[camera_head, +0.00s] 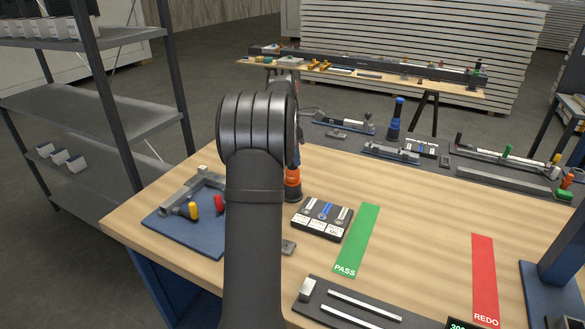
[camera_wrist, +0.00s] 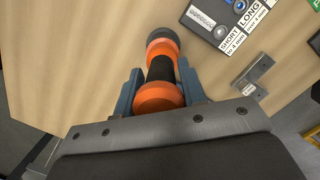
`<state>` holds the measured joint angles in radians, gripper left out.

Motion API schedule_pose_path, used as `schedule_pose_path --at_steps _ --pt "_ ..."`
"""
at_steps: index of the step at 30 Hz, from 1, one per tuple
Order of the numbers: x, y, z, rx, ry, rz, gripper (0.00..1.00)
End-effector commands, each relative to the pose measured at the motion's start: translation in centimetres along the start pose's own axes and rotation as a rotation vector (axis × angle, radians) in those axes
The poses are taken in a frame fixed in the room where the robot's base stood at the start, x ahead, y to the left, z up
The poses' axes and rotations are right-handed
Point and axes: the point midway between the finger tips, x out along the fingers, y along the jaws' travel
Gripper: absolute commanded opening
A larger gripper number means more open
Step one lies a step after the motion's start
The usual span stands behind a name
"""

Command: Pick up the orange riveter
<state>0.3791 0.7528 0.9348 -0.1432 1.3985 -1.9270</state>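The orange riveter (camera_wrist: 158,95) has orange ends and a black middle. In the wrist view it lies between the two blue fingers of my gripper (camera_wrist: 160,85). The fingers stand apart on either side, with a narrow gap visible beside the black middle, so the gripper looks open around it. In the head view the riveter's orange lower part (camera_head: 292,185) shows on the wooden table, just right of my arm. Its upper part and most of the gripper are hidden behind my arm there.
A black block with labelled slots (camera_head: 322,218) stands close right of the riveter; a small metal bracket (camera_wrist: 253,77) lies nearby. A blue mat (camera_head: 185,235) with a grey frame and yellow and red handles is at left. Green PASS (camera_head: 358,240) and red REDO (camera_head: 485,275) strips lie right.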

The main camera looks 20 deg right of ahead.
Motion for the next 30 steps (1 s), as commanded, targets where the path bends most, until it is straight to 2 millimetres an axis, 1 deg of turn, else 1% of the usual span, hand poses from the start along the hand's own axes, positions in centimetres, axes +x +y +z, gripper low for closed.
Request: schedule_pose_path --at_steps 1,2,8,11,14,21,24,27,30 --pt "0.0 0.0 0.0 0.000 0.000 0.000 0.18" --pt "0.0 0.0 0.0 0.000 0.000 0.000 0.15" --pt "-0.1 0.0 0.0 0.000 -0.001 0.002 0.15" --pt "-0.5 0.1 0.1 0.000 -0.001 0.003 0.15" --pt "-1.8 0.1 0.3 0.001 -0.002 0.005 0.15" --pt "-6.5 0.1 1.0 0.000 -0.001 0.006 0.15" --pt "-8.1 0.1 1.3 -0.001 0.000 0.003 0.15" --pt "-9.2 0.1 1.4 -0.002 0.001 0.002 0.15" --pt "-9.8 0.1 1.5 -0.002 0.001 0.002 0.15"
